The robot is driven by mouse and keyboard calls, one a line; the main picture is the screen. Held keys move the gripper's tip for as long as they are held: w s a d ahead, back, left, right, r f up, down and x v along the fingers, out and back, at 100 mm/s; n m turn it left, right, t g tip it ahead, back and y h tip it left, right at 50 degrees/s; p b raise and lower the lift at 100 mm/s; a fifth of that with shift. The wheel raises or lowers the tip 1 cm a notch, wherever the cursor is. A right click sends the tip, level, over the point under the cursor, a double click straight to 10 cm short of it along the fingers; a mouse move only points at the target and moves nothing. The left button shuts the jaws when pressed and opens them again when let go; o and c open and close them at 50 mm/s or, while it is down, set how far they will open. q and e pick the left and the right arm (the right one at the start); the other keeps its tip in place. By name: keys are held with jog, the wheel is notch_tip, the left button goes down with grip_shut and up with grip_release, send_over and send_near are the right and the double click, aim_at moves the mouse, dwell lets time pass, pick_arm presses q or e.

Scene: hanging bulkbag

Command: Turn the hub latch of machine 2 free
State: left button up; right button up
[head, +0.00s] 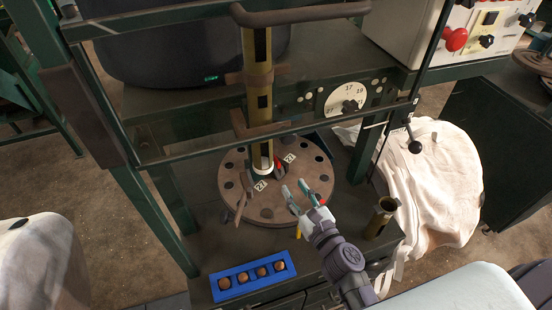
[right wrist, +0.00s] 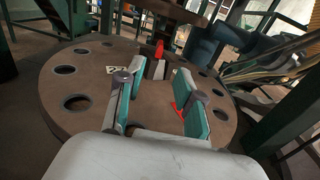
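A round brown disc (head: 265,208) with a ring of holes lies under the upright yellow tube (head: 258,80) of the machine. A small red piece (head: 278,164), which looks like the hub latch, sits by the tube's foot at the disc's centre. The red piece also shows in the right wrist view (right wrist: 159,49), beyond my fingers. My right gripper (head: 297,188) is over the disc's near right part, fingers apart with nothing between them. In the right wrist view its fingers (right wrist: 152,82) point towards the hub, apart from the red piece. My left gripper is not seen.
Green frame posts and a clear panel (head: 190,110) stand around the tube. A dial (head: 347,98) is behind. A blue tray (head: 252,277) with several brown round pieces and a brass cup (head: 381,216) stand in front. A white bag (head: 430,185) lies at right.

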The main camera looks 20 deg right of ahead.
aim_at(279, 166)
jog(key=w, duration=0.4)
jog(key=w+a+p, duration=0.1)
jog(key=w, duration=0.6)
jog(key=shift+w+a, duration=0.3)
jog(key=shift+a, duration=0.05)
grip_shut()
